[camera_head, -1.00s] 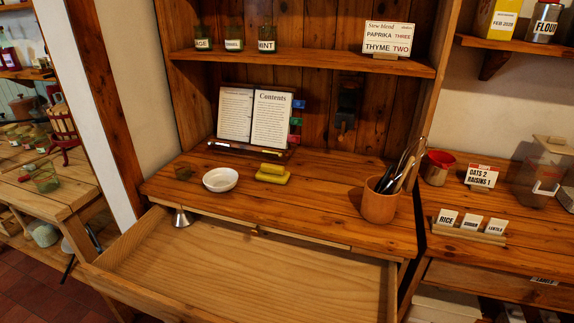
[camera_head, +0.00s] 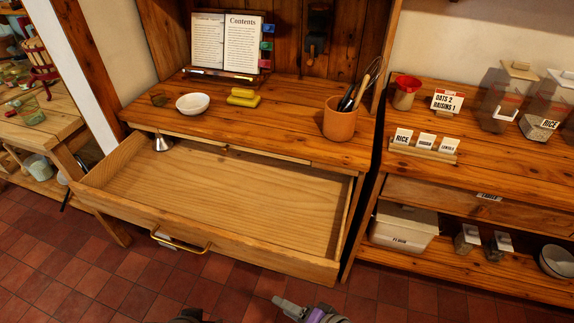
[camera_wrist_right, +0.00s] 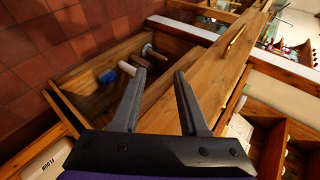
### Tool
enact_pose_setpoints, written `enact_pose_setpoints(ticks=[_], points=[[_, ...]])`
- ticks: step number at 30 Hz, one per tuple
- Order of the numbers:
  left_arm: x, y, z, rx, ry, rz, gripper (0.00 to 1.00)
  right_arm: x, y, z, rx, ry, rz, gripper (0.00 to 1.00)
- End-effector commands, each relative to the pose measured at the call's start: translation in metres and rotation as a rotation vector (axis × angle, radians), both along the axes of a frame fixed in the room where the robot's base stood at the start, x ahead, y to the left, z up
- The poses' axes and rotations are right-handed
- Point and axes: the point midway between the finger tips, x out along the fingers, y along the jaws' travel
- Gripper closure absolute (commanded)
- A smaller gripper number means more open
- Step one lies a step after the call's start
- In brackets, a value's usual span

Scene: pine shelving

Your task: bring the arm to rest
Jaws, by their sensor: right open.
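My right gripper (camera_head: 282,302) shows at the bottom edge of the head view, grey and purple, low in front of the open drawer (camera_head: 215,247). In the right wrist view its two dark fingers (camera_wrist_right: 160,78) stand apart with nothing held between them. Wooden shelving and a compartment lie beyond the fingers. My left gripper cannot be made out; only a dark shape of my own body shows at the bottom edge of the head view.
The pulled-out drawer has a brass handle (camera_head: 180,241). A metal funnel-like piece (camera_head: 162,143) is at its back left. The desk top holds a white bowl (camera_head: 193,103), yellow blocks (camera_head: 243,97) and a utensil pot (camera_head: 340,122). The red tiled floor (camera_head: 95,285) is clear at lower left.

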Motion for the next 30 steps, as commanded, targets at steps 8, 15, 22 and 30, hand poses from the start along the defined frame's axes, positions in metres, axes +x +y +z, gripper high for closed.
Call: enact_pose_setpoints(ticks=[8, 15, 22, 30], points=[[0.000, 0.000, 0.000, 0.000, 0.000, 0.000, 0.50, -0.016, -0.111, -0.014, -0.635, -0.036, 0.208, 0.57], [-0.001, 0.000, 0.024, 0.000, -0.008, 0.000, 0.50, -0.036, -0.177, 0.020, -0.952, 0.008, 0.328, 0.57], [0.003, 0.000, 0.087, 0.000, -0.028, 0.000, 0.50, -0.032, -0.175, 0.082, -0.950, -0.013, 0.316, 0.57], [0.017, 0.000, 0.156, 0.000, -0.056, 0.000, 0.50, -0.018, -0.175, 0.152, -0.953, -0.039, 0.302, 0.57]])
